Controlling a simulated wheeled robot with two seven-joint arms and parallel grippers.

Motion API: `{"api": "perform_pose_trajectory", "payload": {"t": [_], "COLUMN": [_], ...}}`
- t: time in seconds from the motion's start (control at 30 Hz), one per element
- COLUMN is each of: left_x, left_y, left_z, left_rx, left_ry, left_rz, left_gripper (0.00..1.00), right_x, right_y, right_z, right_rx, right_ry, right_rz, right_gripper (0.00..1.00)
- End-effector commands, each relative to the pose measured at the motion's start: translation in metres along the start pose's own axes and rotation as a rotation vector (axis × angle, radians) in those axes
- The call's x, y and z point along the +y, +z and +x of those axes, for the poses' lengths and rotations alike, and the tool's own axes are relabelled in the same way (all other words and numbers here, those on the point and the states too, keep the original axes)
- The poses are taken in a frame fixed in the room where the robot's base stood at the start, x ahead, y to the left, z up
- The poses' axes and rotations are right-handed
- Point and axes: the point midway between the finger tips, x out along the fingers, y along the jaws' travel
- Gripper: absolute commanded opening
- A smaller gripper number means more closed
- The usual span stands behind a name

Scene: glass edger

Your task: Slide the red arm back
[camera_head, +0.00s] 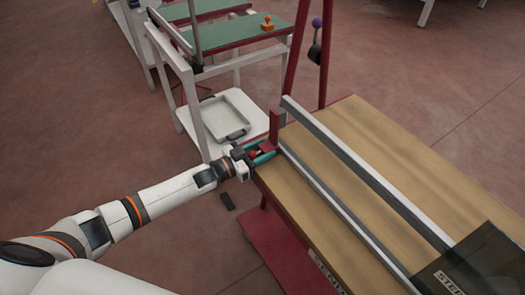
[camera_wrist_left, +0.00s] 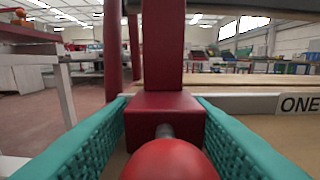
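The red arm is a red upright post (camera_head: 274,127) at the near left end of the table's metal rail, with a red block and a round red ball knob at its foot. In the left wrist view the post (camera_wrist_left: 163,45) stands straight ahead, the block (camera_wrist_left: 160,104) lies below it, and the ball knob (camera_wrist_left: 170,162) is closest to the camera. My left gripper (camera_head: 254,153) has its teal fingers on both sides of the block, with no visible gap between fingertips and block. The gripper and fingers partly hide the knob in the head view. My right gripper is not in view.
The wooden-topped table (camera_head: 375,130) carries long metal rails (camera_head: 365,172) and a dark panel (camera_head: 480,262) at lower right. A white cart (camera_head: 205,75) with a green top and a tray (camera_head: 223,117) stands behind. An orange object (camera_head: 267,23) sits on green.

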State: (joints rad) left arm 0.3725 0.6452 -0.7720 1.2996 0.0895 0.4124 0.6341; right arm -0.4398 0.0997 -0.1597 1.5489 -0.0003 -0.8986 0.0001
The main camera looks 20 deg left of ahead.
Motion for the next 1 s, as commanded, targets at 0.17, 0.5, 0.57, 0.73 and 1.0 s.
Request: {"api": "perform_pose_trajectory", "payload": {"t": [0.17,0.5,0.57,0.73,1.0], "left_x": [0.003,0.003,0.003,0.002,0.002], "left_y": [0.001,0.001,0.000,0.000,0.001], "left_z": [-0.001,-0.031,-0.044,-0.081,-0.116], "left_rx": [0.000,0.004,0.005,0.004,0.001], "left_ry": [0.005,0.004,0.005,0.003,0.003], "left_rz": [0.003,0.003,0.001,0.003,0.002], "left_gripper": [0.47,0.47,0.47,0.47,0.47], "right_x": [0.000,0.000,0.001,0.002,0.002], "right_y": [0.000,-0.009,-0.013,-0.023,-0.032], "right_z": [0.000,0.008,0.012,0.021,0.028], "right_rx": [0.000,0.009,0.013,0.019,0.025], "right_ry": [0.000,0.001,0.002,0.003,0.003], "right_rz": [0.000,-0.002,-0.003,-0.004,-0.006], "right_gripper": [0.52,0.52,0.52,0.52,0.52]}}
